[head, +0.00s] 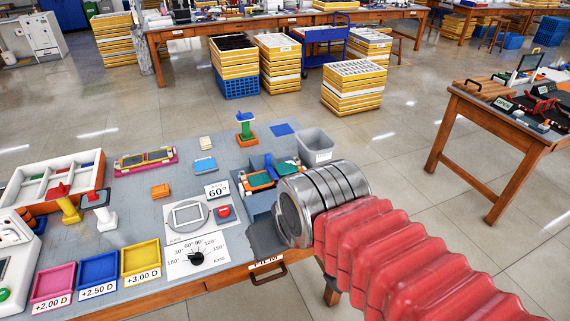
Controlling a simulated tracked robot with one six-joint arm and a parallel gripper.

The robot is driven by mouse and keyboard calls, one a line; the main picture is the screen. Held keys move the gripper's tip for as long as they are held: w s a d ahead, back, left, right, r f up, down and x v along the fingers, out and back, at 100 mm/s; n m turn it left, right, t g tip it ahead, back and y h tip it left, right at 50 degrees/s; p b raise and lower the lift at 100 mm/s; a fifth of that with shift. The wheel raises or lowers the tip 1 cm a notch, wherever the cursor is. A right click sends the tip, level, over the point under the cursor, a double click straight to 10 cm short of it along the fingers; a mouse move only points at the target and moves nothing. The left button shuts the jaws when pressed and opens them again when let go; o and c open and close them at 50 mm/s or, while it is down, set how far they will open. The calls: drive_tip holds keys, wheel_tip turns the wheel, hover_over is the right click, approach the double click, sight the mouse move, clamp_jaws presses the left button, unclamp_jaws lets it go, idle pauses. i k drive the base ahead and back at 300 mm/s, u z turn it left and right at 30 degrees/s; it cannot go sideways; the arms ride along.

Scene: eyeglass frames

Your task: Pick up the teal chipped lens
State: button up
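Two teal pieces lie in or on a blue holder with orange parts near the right side of the grey bench. One teal piece (262,182) is at the left and another (287,168) is at the right. Both are small, and I cannot tell which one is chipped. My arm, with red bellows and a ringed steel end, reaches in from the lower right. Its steel end is just right of and in front of the teal pieces. A dark grey part (266,239) below the steel end may belong to my gripper. Its fingers cannot be made out.
Pink, blue and yellow trays (140,259) line the front. Another table (500,115) stands right.

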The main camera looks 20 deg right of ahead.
sight(290, 166)
drive_tip(key=i, duration=0.85)
